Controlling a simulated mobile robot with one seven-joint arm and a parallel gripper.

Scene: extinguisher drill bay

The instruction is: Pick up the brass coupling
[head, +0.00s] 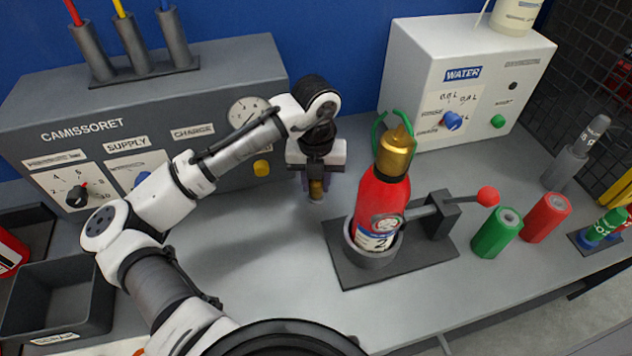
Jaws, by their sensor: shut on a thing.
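My gripper (317,178) is left of the middle of the bench, in front of the grey machine and pointing down.
A red extinguisher (381,205) with a brass top stands in a clamp (347,272) just right of my gripper. Behind are a grey machine (200,155) and a white water box (415,70). Green (497,235) and red (546,218) cylinders stand right. The front-middle bench (265,275) is clear.

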